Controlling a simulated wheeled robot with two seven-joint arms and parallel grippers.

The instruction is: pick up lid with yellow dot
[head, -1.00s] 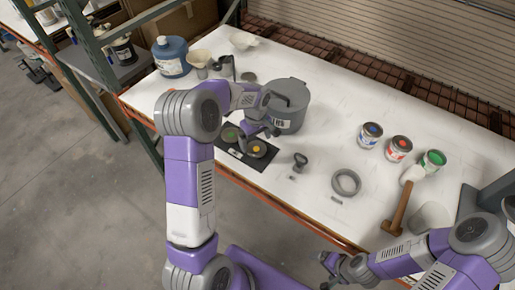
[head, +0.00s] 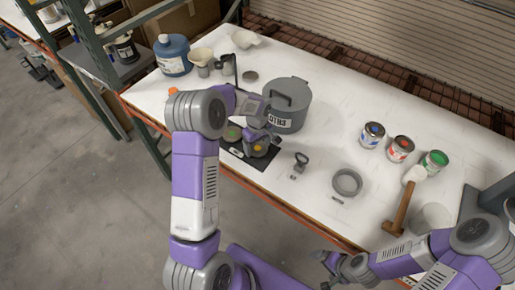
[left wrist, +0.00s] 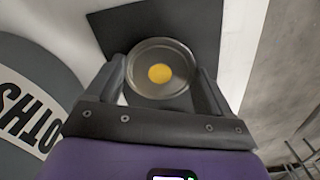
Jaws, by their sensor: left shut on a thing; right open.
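The lid with the yellow dot (left wrist: 160,73) is a round grey metal lid, seen between the fingers in the left wrist view. It also shows in the head view (head: 259,147), partly covered by my gripper. My left gripper (left wrist: 162,80) is shut on this lid, with a finger on each side of its rim. The lid is over the dark mat (left wrist: 190,22); I cannot tell whether it still touches it. A lid with a green dot (head: 232,133) lies on the mat to the left. My right gripper (head: 328,268) is open and empty at the front, off the table.
The table centre is mostly clear.

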